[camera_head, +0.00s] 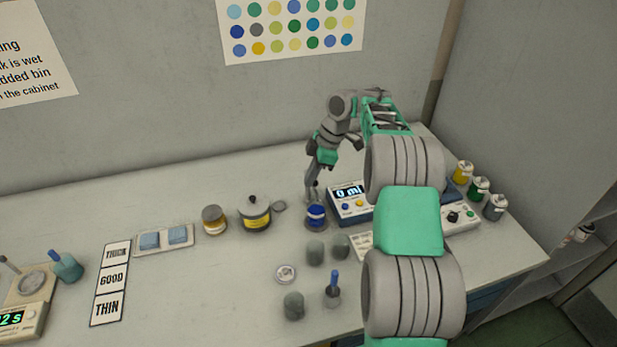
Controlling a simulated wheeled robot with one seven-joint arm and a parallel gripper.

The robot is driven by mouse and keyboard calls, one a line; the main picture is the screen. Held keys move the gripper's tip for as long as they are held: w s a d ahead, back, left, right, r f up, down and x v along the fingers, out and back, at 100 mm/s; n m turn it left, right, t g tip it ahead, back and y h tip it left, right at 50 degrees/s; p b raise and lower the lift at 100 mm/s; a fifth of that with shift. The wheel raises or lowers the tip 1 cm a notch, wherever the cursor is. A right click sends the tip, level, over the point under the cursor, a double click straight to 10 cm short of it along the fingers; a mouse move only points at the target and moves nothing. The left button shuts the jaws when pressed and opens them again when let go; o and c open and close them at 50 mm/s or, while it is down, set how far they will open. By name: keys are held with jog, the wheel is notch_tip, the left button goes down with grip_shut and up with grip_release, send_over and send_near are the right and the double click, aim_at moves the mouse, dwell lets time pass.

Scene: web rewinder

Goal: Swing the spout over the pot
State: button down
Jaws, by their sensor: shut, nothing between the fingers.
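The dispenser (351,207) is a blue and white box with a "0 ml" display, partly hidden by my arm. I cannot make out its spout clearly; it may be behind my gripper or arm. A small pot with a blue band (316,216) stands just left of the dispenser. My gripper (312,196) is shut, pointing down, just above or behind this blue-banded pot; I cannot tell if it touches anything. I cannot tell which pot is meant.
Paint cans (479,188) line the right.

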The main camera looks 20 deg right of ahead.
dwell(0.4)
notch_tip(320, 180, up, 10)
jog(key=p, duration=0.4)
jog(key=shift+a, duration=0.25)
jog(key=shift+r, duration=0.1)
jog(key=s+a+r+m+t+h, duration=0.1)
jog(key=s+a+r+m+t, duration=0.1)
jog(key=s+a+r+m, duration=0.8)
jog(key=s+d+f+m+t+h, duration=0.1)
jog(key=s+d+f+m, duration=0.1)
jog(key=s, duration=0.6)
jog(key=s+d+f+m+t+h, duration=0.1)
jog(key=s+d+f+m+h, duration=0.1)
jog(key=s, duration=0.7)
notch_tip(320, 180, down, 3)
jog(key=shift+s+d+r+m+b, duration=0.2)
jog(key=shift+d+m+b, duration=0.3)
jog(key=shift+m, duration=0.6)
